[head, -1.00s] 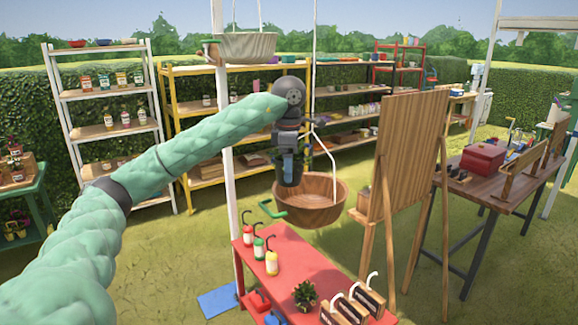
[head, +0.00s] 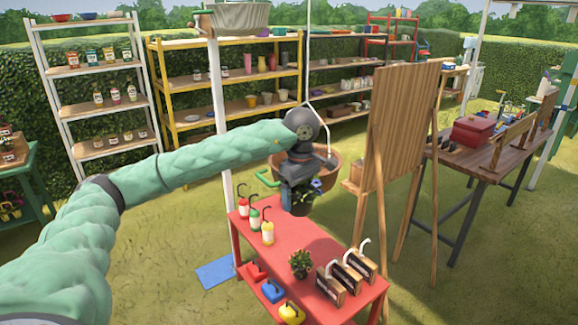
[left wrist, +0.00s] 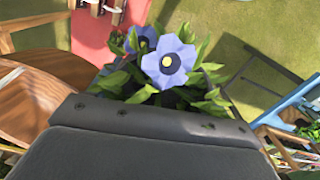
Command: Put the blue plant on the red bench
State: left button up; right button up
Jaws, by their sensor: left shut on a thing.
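The blue plant (left wrist: 165,62) has blue flowers with yellow centres and green leaves, and fills the middle of the left wrist view. In the head view the plant (head: 313,185) shows beside my left gripper (head: 297,200), partly hidden by it, with a dark pot below. Whether the pot touches the bench is hard to tell. The red bench also shows at the top of the left wrist view (left wrist: 97,38). My right gripper is out of view.
Several pump bottles (head: 254,218) stand on the bench's left side. A small green plant (head: 300,263) and wooden boxes with white handles (head: 345,275) stand at its near end. A hanging wooden basket (head: 325,168) is behind my gripper. A wooden easel board (head: 400,125) stands to the right.

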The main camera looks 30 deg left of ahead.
pick_arm(q)
jog(key=s+d+f+m, duration=0.3)
jog(key=d+f+m, duration=0.4)
jog(key=f, duration=0.4)
jog(key=s+d+f+m, duration=0.3)
jog(key=d+f+m, duration=0.5)
jog(key=f, duration=0.3)
jog(key=shift+s, duration=0.2)
jog(key=shift+d, duration=0.15)
